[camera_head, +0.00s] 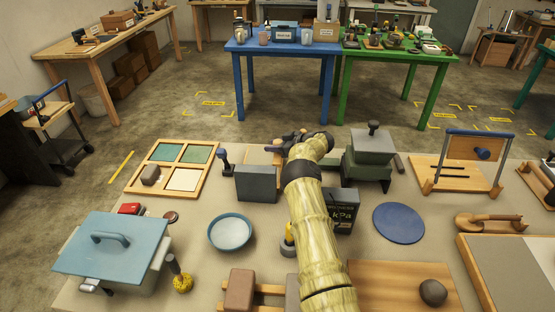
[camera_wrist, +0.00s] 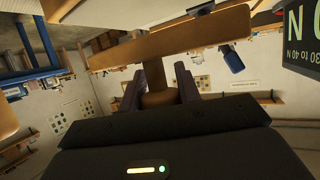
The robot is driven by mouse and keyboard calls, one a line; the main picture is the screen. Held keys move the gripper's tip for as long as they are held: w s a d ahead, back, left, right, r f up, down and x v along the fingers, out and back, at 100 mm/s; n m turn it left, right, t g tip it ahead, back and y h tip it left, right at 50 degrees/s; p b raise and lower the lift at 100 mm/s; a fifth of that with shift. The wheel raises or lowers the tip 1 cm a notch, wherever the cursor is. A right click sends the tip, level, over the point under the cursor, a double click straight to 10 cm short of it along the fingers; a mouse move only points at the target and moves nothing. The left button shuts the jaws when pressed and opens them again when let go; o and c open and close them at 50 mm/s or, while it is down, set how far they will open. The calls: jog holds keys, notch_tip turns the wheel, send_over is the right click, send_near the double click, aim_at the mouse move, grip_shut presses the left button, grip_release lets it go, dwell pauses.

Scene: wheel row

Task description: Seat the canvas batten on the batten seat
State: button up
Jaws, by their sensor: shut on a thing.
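The bar runs crosswise beyond the fingers. I cannot tell for sure which fixture is the batten seat.
A grey block (camera_head: 256,184) stands left of my arm, and a dark box marked kPa (camera_head: 342,212) stands right. A grey-green press-like block (camera_head: 370,160) is close right of the gripper. A slotted wooden stand (camera_head: 455,172) is farther right. A blue bowl (camera_head: 230,232) lies left.

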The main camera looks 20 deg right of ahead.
jog(key=shift+r+p, duration=1.8)
jog(key=shift+r, duration=0.8)
